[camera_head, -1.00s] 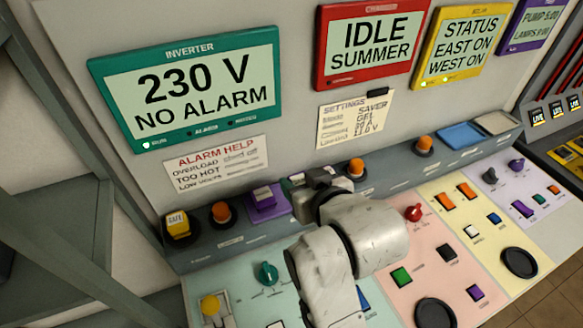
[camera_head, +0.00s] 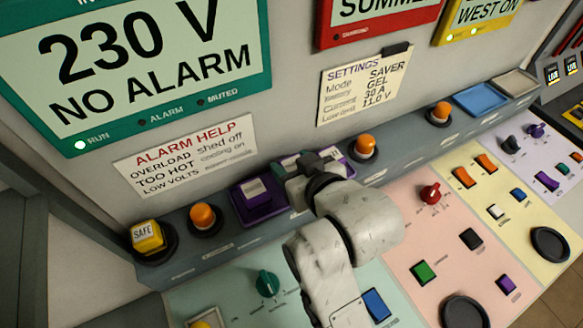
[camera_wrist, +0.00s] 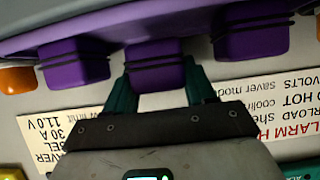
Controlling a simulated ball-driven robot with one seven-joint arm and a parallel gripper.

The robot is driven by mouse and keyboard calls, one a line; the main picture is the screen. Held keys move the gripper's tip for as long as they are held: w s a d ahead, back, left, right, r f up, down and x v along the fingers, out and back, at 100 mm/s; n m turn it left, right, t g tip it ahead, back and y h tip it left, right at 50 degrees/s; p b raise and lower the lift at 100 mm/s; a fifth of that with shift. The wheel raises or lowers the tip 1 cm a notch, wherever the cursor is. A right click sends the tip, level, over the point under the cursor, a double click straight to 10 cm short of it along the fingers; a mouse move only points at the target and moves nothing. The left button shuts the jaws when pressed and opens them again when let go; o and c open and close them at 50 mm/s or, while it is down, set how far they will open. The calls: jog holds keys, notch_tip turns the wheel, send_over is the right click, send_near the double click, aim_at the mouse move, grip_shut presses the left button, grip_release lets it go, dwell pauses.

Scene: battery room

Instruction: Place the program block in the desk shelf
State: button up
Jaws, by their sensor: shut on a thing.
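My gripper (camera_wrist: 156,78) has its two teal fingers on either side of a purple block (camera_wrist: 155,60) in the wrist view and is shut on it. The block sits against a larger purple holder (camera_wrist: 150,18), between two other purple blocks (camera_wrist: 75,63) and (camera_wrist: 252,38) that carry dark bands. In the head view my gripper (camera_head: 298,172) is at the grey desk shelf (camera_head: 228,238) along the panel's back. The held block is mostly hidden there by my wrist. A purple block with a pale label (camera_head: 257,194) stands left of my gripper.
Orange knobs (camera_head: 204,217) and (camera_head: 364,147) and a yellow SAFE block (camera_head: 147,236) stand on the shelf. A blue tray (camera_head: 482,98) lies at its right. The sloped desk in front holds several switches and a red knob (camera_head: 430,192).

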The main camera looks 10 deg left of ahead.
jog(key=shift+s+f+b, duration=0.15)
jog(key=shift+f+b, duration=0.4)
jog(key=shift+f, duration=0.3)
jog(key=shift+r, duration=0.15)
jog(key=o, duration=1.1)
jog(key=shift+c, duration=0.2)
jog(key=p+v, duration=0.3)
jog(key=v, duration=0.9)
